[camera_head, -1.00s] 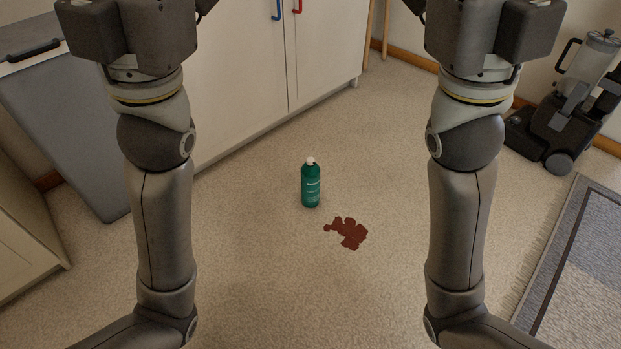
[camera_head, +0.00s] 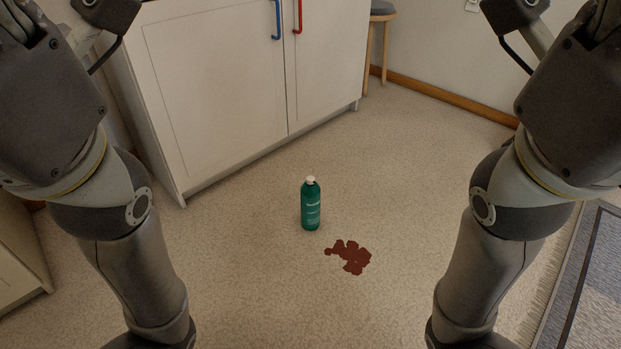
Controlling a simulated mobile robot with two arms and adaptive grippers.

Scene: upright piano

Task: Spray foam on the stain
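A green spray bottle (camera_head: 311,206) with a white cap stands upright on the carpet near the middle of the head view. A dark red-brown stain (camera_head: 349,256) lies on the carpet just below and to the right of the bottle, apart from it. My two arms rise along the left and right sides, their upper ends cut off by the frame. Neither gripper's fingers can be made out, and nothing of mine touches the bottle or the stain.
A white cabinet (camera_head: 215,85) with a blue handle (camera_head: 277,20) and a red handle (camera_head: 298,17) stands behind the bottle. A stool (camera_head: 383,45) is at the back. A grey-bordered rug (camera_head: 575,290) lies at right. Carpet around the bottle and stain is clear.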

